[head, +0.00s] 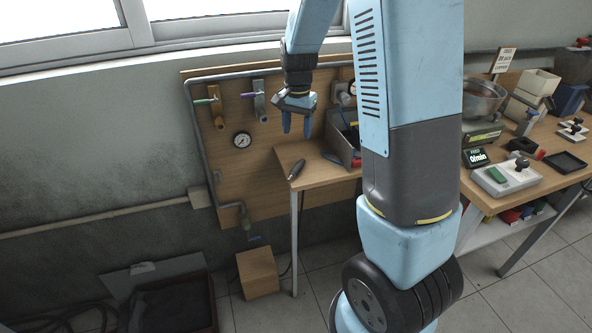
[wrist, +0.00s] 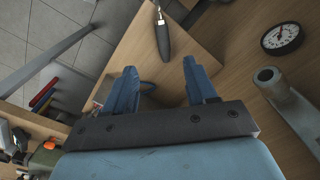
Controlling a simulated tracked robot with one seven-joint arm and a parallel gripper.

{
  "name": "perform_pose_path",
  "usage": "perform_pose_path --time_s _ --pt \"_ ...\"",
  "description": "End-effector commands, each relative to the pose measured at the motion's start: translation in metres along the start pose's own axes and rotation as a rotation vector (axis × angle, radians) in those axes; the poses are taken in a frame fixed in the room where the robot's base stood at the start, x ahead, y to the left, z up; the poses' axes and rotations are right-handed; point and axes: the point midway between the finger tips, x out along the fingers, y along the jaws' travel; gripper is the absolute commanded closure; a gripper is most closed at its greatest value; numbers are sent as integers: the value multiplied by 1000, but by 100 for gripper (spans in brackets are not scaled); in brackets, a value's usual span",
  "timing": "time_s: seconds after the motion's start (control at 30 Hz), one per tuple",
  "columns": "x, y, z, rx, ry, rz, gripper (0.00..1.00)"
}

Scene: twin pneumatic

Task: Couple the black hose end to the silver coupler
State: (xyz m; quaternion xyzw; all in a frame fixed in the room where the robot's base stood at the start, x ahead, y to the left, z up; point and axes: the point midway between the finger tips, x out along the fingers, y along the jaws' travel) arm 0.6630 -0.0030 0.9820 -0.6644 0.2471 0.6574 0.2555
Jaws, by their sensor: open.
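The black hose end (head: 297,169) lies near the front left corner of the small wooden table. In the wrist view it shows as a dark grip (wrist: 163,40) with a thin metal tip, beyond my fingertips. My gripper (head: 296,124) points down above the table, apart from the hose end; its two blue fingers are open and empty in the wrist view (wrist: 160,68). Two fittings are on the wall board: a greyish one (head: 259,101) and a brass-coloured one (head: 217,108). A grey, open-ended fitting (wrist: 284,100) is at right in the wrist view; I cannot tell surely which is the silver coupler.
The wooden wall board (head: 225,170) carries a gauge (head: 242,140) and a grey pipe. A grey bin (head: 342,140) stands on the small table, right of my gripper. A cluttered bench (head: 535,185) is at right. A wooden box (head: 258,272) stands on the floor.

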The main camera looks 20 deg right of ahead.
Motion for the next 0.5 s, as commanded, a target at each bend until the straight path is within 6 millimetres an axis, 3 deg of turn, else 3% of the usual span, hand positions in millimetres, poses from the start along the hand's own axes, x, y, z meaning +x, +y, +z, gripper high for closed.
perform_pose_path --time_s 0.27,0.5 --pt "26 -4 -5 27 -8 18 44" --pt "67 -3 -5 27 -8 18 44"
